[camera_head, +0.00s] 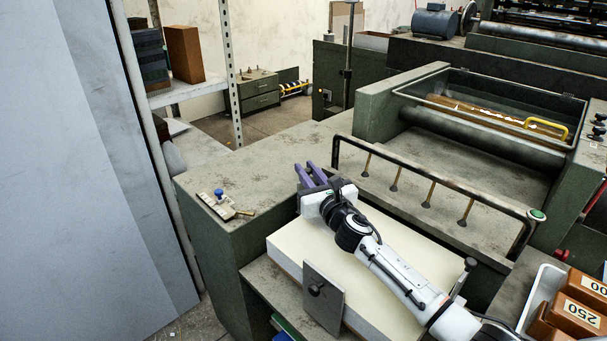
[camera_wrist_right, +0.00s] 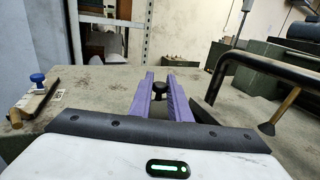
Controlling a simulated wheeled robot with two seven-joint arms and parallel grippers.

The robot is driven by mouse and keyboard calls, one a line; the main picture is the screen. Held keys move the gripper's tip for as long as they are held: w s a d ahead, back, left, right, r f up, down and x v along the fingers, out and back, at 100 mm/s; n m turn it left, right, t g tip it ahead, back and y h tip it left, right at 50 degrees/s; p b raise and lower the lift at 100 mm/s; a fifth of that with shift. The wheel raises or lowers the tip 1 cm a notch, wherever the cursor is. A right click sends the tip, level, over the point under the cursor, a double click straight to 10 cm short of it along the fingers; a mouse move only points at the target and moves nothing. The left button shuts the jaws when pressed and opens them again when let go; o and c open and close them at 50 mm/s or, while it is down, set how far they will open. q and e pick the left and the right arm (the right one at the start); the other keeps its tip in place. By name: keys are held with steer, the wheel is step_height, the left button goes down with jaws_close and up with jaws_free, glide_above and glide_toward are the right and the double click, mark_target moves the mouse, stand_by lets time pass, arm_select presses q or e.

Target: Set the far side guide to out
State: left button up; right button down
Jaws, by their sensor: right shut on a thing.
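My right gripper (camera_head: 305,170) reaches over the paper stack (camera_head: 390,258) to its far left edge, beside the green machine's table. In the right wrist view the purple fingers are closed on a small black knob (camera_wrist_right: 159,89), the far side guide's knob as far as I can tell. The far guide's plate is mostly hidden by the gripper in the head view, so its exact position cannot be told. The near side guide (camera_head: 324,296) is a grey upright plate with a black knob at the stack's near side. My left gripper is not in view.
A black rail (camera_head: 435,178) with hanging suckers runs right of the gripper. A small block with a blue knob (camera_head: 219,194) lies on the table (camera_head: 262,160) at left. A white tray (camera_head: 540,292) of numbered brown blocks stands at lower right.

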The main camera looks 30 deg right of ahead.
steer(key=c, duration=1.7)
jaws_free()
steer(key=shift+w+a, duration=0.1)
steer(key=shift+a, duration=0.05)
steer(key=shift+o, duration=0.2)
steer(key=shift+s, duration=0.25)
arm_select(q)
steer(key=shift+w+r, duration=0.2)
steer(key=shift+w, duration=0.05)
arm_select(e)
steer(key=s, duration=0.3)
steer(key=s+a, duration=0.1)
steer(key=s, duration=0.5)
steer(key=shift+s+a, duration=0.15)
steer(key=shift+s, duration=0.25)
